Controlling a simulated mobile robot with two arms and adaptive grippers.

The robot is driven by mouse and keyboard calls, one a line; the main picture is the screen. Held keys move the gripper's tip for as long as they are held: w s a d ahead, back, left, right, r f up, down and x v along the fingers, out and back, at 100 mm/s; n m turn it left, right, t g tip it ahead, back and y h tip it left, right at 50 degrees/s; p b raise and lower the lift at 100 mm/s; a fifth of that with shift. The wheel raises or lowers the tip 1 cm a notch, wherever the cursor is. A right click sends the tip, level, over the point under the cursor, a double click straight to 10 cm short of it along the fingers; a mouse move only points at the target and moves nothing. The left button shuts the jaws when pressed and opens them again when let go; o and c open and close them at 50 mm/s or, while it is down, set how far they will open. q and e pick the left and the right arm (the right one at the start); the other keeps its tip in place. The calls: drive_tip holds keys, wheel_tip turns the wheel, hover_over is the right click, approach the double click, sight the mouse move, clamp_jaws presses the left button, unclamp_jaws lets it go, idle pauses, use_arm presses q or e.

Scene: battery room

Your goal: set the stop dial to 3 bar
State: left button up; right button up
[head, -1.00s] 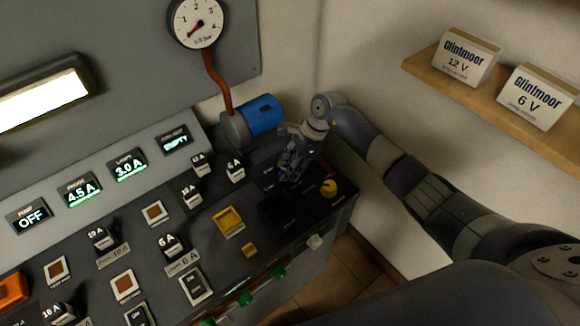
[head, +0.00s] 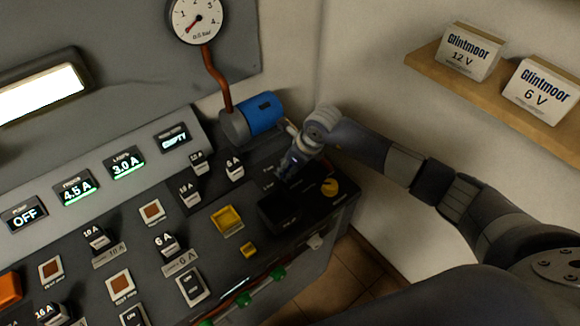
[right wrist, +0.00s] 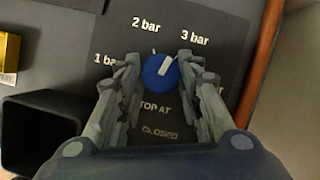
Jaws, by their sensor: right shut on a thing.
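The stop dial (right wrist: 153,80) is a small round blue knob with a white pointer mark, in the upper middle of the right wrist view. The mark points up and to the right, roughly toward the "3 bar" label (right wrist: 195,38). The "2 bar" label (right wrist: 146,25) is above, "1 bar" is at left, and a further label at right is mostly hidden by a finger. My right gripper (right wrist: 160,82) is shut on the dial, one finger on each side. In the head view the right gripper (head: 288,170) reaches the panel's right end and hides the dial. My left gripper is not in view.
The wall is close on the right.

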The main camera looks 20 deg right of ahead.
drive_tip(key=shift+a+m+h+b, duration=0.1)
drive_tip(key=shift+m+h+b, duration=0.25)
drive_tip(key=shift+m, duration=0.85)
drive_tip(key=shift+t, duration=0.3)
drive_tip(key=o, duration=1.1)
drive_tip(key=shift+h, duration=0.25)
drive_tip(key=shift+c, duration=0.2)
drive_tip(key=v, duration=1.2)
